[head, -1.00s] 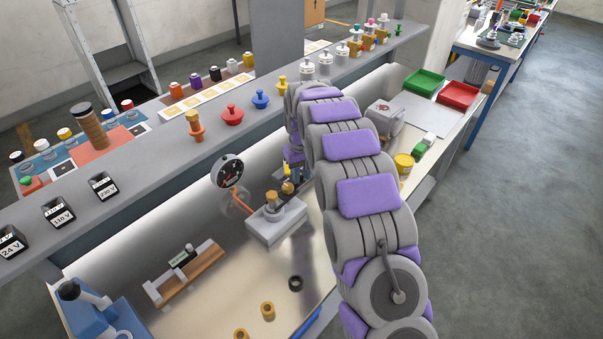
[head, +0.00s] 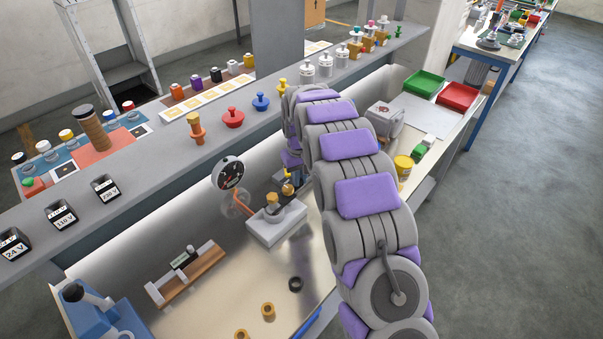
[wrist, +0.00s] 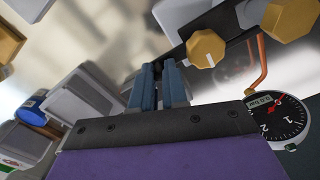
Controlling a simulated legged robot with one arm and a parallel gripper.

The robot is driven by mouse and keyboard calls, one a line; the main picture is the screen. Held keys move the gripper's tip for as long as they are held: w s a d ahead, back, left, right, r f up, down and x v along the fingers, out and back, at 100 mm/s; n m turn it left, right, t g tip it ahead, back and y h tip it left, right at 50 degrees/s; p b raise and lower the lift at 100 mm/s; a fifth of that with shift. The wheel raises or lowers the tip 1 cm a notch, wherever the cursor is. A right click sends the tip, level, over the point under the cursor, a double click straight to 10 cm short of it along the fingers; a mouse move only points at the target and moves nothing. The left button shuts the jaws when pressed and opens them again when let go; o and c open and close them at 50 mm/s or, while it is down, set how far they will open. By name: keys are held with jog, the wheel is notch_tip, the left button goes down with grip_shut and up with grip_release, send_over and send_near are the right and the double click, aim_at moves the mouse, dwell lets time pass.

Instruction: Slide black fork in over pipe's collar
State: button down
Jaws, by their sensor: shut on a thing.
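My gripper's blue fingers (wrist: 160,87) are closed together in the wrist view on the near end of a black fork (wrist: 218,17). A copper pipe (wrist: 261,72) bends down right of that fitting. I cannot make out the pipe's collar or whether the fork touches it. In the head view my gripper (head: 291,170) is low behind the arm, near the grey block (head: 276,229) with brass fittings (head: 272,201); the fork is too small to tell there.
A dial gauge (head: 229,174) stands left of my gripper and shows close in the wrist view (wrist: 283,121). A wooden holder (head: 188,273) and loose rings (head: 268,311) lie on the bench floor. A grey shelf (head: 150,175) with knobs runs behind.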

jog(key=shift+s+a, duration=0.15)
jog(key=c, duration=1.2)
grip_release()
jog(key=shift+s+a, duration=0.15)
jog(key=shift+o, duration=0.3)
jog(key=shift+w+d+f+b, duration=0.15)
jog(key=shift+w+d+b, duration=0.25)
jog(key=shift+w+b, duration=0.2)
notch_tip(320, 180, up, 18)
jog(key=p, duration=0.4)
jog(key=s+d+r+m+p, duration=0.1)
jog(key=s+d+r, duration=0.1)
jog(key=s, duration=0.7)
jog(key=s+d+r+p, duration=0.1)
jog(key=s+r, duration=0.3)
jog(key=s, duration=0.5)
jog(key=shift+d+m+g, duration=0.4)
jog(key=shift+d, duration=0.15)
